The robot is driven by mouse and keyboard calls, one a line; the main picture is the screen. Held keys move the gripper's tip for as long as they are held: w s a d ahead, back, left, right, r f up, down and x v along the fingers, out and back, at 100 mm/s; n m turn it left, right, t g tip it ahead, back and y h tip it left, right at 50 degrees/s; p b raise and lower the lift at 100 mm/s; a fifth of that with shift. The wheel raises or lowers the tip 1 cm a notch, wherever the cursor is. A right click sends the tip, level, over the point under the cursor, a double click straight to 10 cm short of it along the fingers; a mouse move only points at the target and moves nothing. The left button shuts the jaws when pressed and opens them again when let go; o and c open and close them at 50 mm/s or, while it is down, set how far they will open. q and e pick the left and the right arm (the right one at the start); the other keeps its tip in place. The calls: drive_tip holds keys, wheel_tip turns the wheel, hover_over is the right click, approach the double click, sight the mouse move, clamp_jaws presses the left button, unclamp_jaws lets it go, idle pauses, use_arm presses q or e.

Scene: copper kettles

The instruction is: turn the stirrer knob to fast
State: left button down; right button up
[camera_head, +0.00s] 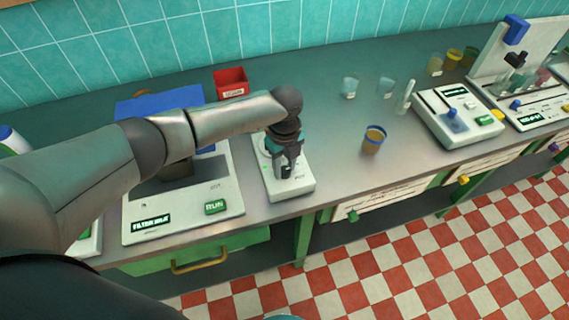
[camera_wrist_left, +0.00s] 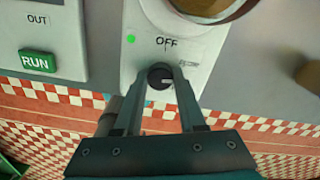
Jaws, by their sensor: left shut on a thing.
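The stirrer (camera_head: 300,187) is a white box on the grey bench, under my left arm in the head view. Its black round knob (camera_wrist_left: 160,74) sits on the front face in the left wrist view, below the printed word OFF. A pale mark on the knob lies toward its lower right, near small print too blurred to read. My left gripper (camera_head: 287,172) reaches down to the stirrer; in the wrist view its two fingers (camera_wrist_left: 160,80) are shut on the knob, one on each side. The right gripper is not in view.
A white machine (camera_head: 185,222) with a green RUN button stands left of the stirrer. A red bin (camera_head: 231,82) is behind. An amber-filled beaker (camera_head: 373,140) stands to the right, with clear bench between. Other devices (camera_head: 455,115) are farther right.

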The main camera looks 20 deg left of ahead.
sight(285, 170)
use_arm(q)
drive_tip(key=m, duration=0.3)
drive_tip(key=shift+m, duration=0.4)
drive_tip(key=shift+d+m, duration=0.1)
drive_tip(key=shift+m, duration=1.7)
drive_tip(key=c, duration=0.5)
unclamp_jaws()
wheel_tip(285, 170, up, 15)
drive_tip(key=shift+r+p, duration=0.15)
drive_tip(key=shift+p, duration=0.2)
